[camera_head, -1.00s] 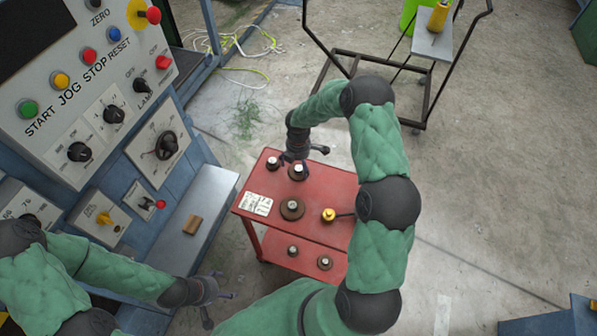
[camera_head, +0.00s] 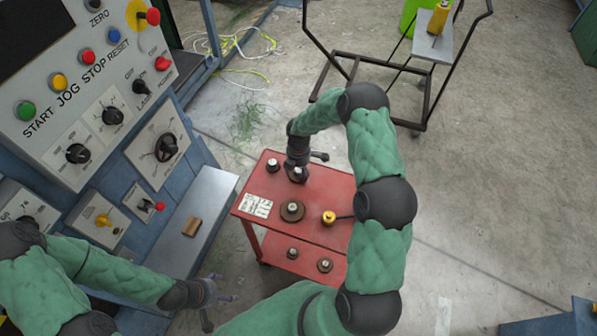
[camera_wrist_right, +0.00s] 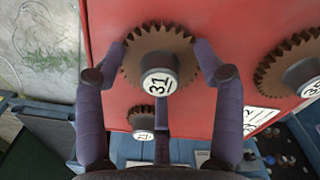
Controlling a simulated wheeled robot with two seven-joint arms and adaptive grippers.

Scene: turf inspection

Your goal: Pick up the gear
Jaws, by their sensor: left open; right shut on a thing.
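A brown toothed gear with a pale hub marked 31 (camera_wrist_right: 186,50) is between the fingers of my right gripper (camera_wrist_right: 160,58). The fingers touch its rim on both sides. In the head view that gear (camera_head: 298,175) is mostly hidden under the right gripper, at the back of the red cart's top (camera_head: 325,185). It appears to be at the cart top; I cannot tell whether it is lifted. A larger gear (camera_head: 292,211) and a smaller gear (camera_head: 272,166) stand nearby on the cart. My left gripper (camera_head: 221,290) is open and empty, at the lower left.
A yellow-topped item (camera_head: 328,218) with a dark handle lies on the cart. Two small gears (camera_head: 325,265) sit on its lower shelf. The control console (camera_head: 95,70) with a grey ledge (camera_head: 207,200) stands left. A trolley (camera_head: 350,60) stands behind.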

